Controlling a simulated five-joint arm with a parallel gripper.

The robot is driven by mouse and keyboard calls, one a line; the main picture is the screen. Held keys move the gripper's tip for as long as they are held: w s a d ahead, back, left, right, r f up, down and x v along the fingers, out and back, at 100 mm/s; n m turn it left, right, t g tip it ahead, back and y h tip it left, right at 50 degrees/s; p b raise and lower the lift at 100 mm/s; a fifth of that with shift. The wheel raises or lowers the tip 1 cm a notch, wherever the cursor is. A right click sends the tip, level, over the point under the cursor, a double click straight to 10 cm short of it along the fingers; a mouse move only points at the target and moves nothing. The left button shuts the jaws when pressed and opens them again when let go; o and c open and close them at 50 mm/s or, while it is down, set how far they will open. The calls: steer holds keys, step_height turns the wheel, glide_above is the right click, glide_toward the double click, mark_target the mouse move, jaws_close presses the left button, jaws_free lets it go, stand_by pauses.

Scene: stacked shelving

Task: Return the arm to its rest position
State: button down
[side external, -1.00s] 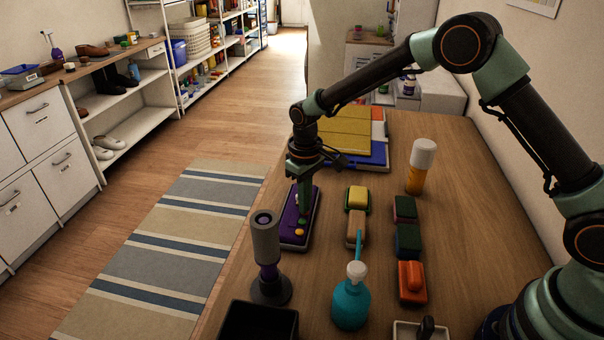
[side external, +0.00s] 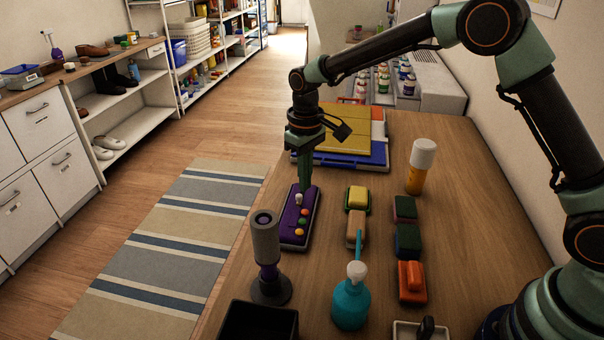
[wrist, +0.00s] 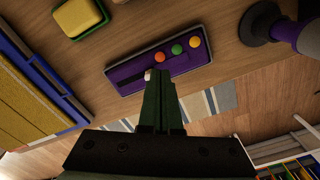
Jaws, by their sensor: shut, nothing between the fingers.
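My gripper (side external: 305,186) is shut and empty, pointing down above the far end of a purple box with coloured buttons (side external: 291,232). In the wrist view the shut fingers (wrist: 162,78) reach toward the purple box (wrist: 125,75), beside its white button (wrist: 148,75). The orange (wrist: 160,57), green (wrist: 176,49) and yellow (wrist: 194,42) buttons are in plain sight. Whether the fingertips touch the box is hard to tell.
A yellow-and-blue stack of boards (side external: 340,157) lies behind the gripper. A grey cylinder on a stand (side external: 265,240), teal pump bottle (side external: 350,303), orange bottle with white cap (side external: 420,165) and several coloured blocks (side external: 408,240) stand on the table. Bare wood lies at right (side external: 470,210).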

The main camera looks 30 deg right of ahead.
steer(key=shift+r, duration=0.35)
steer(key=s+d+r+m+t, duration=0.1)
steer(key=s+d+r, duration=0.2)
steer(key=r, duration=0.3)
steer(key=s+d+r+t, duration=0.1)
steer(key=s+d+r, duration=0.2)
steer(key=s+r, duration=0.15)
steer(key=s+d+r+m+t, duration=0.1)
steer(key=s+d, duration=0.1)
steer(key=s, duration=0.4)
steer(key=s+d+r+m+t, duration=0.1)
steer(key=s+d+r+t, duration=0.1)
steer(key=s, duration=0.4)
steer(key=shift+s+d+r+t, duration=0.25)
steer(key=shift+s+d+t, duration=0.05)
steer(key=shift+d, duration=0.1)
